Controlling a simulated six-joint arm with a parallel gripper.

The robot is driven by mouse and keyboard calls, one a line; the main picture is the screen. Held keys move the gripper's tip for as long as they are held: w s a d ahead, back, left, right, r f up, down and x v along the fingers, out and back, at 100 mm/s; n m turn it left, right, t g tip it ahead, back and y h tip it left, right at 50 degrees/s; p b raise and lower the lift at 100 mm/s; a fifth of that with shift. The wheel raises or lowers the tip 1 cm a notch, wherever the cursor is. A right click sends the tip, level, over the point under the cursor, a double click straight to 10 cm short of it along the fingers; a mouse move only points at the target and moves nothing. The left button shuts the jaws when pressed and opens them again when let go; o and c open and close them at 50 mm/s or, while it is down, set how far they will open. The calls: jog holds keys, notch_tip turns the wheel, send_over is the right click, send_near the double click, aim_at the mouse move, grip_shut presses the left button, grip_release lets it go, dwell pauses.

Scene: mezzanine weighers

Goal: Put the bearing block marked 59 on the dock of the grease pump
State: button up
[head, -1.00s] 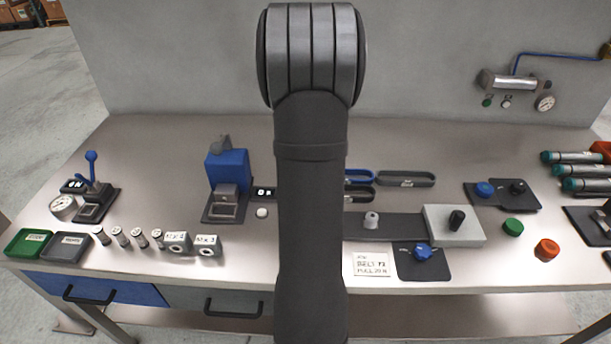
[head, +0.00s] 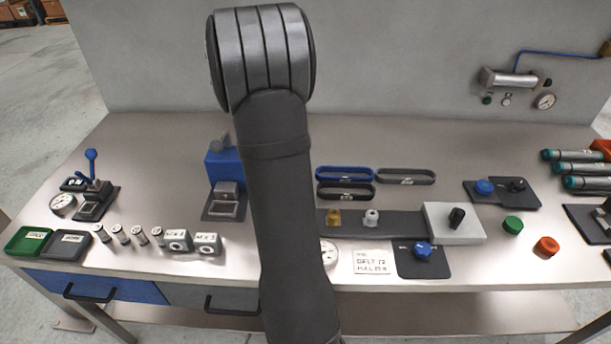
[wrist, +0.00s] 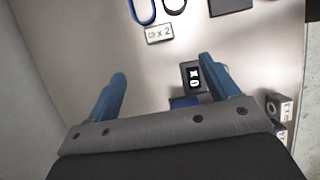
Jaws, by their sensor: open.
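Two pale grey bearing blocks, one (head: 177,242) left of the other (head: 207,245), stand near the bench's front edge in the head view. I cannot read 59 on either. Two dark-based stations could hold the grease pump's dock: a blue-bodied one (head: 226,171) with a grey seat in front, and a blue-levered one (head: 91,160) beside a gauge. I cannot tell which is the pump. My gripper (wrist: 163,70) is open and empty above the bench in the wrist view; my arm hides it in the head view. Grey blocks (wrist: 282,106) show at that view's right.
Several small metal cylinders (head: 137,236) stand left of the blocks, beside green (head: 29,241) and grey (head: 67,247) trays. Loop belts (head: 345,174) lie right of my arm. The bench's right-middle front holds a card and knobs.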

jog(key=x, duration=1.1)
jog(key=shift+f, duration=0.3)
jog(key=shift+x, duration=2.65)
jog(key=shift+w+a, duration=0.1)
jog(key=c, duration=1.4)
